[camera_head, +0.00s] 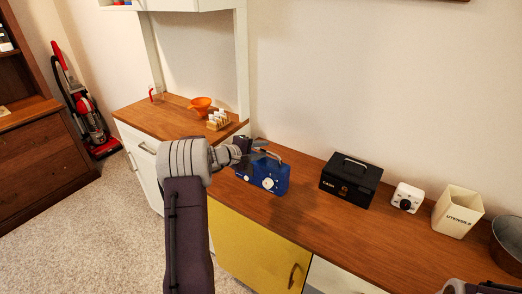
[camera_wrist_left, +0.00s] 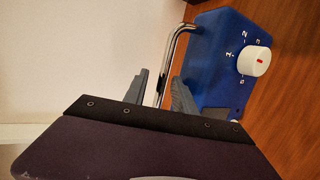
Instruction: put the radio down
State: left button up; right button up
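The blue radio (camera_head: 267,174) stands upright on the wooden counter, with white dials on its front and a metal carrying handle on top. In the left wrist view the radio (camera_wrist_left: 216,62) is at upper right, with its chrome handle (camera_wrist_left: 181,43) beside the fingers. My left gripper (camera_head: 252,150) is at the handle's left end. In the left wrist view its fingers (camera_wrist_left: 161,92) are apart, one on each side of the handle, with gaps showing. Only a small part of my right gripper (camera_head: 478,287) shows at the bottom right; its fingers cannot be made out.
Right of the radio stand a black cash box (camera_head: 350,180), a white block with a black knob (camera_head: 407,197), a cream utensils holder (camera_head: 457,211) and a metal pot (camera_head: 508,244). An orange bowl (camera_head: 200,105) and a spice rack (camera_head: 217,120) stand on the left counter. Bare counter lies before the cash box.

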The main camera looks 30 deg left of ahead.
pick_arm(q)
jog(key=v, duration=1.2)
jog(key=shift+b, duration=0.45)
jog(key=s+d+f+m+g+h, duration=0.1)
jog(key=s+d+f+m+g, duration=0.3)
jog(key=d, duration=0.5)
jog(key=s+d+f+m+g+h, duration=0.1)
jog(key=s+d+f+g, duration=0.3)
jog(key=d+f, duration=0.3)
jog(key=s+d+f+m+g+y, duration=0.2)
jog(key=s+d+m+y, duration=0.1)
jog(key=s+m, duration=0.2)
jog(key=s+d+f+m+g+y, duration=0.2)
jog(key=s+m, duration=0.3)
jog(key=s, duration=0.4)
jog(key=shift+d+f+y, duration=0.4)
jog(key=shift+d+f, duration=0.15)
jog(key=shift+d, duration=0.05)
jog(key=shift+w+r, duration=0.1)
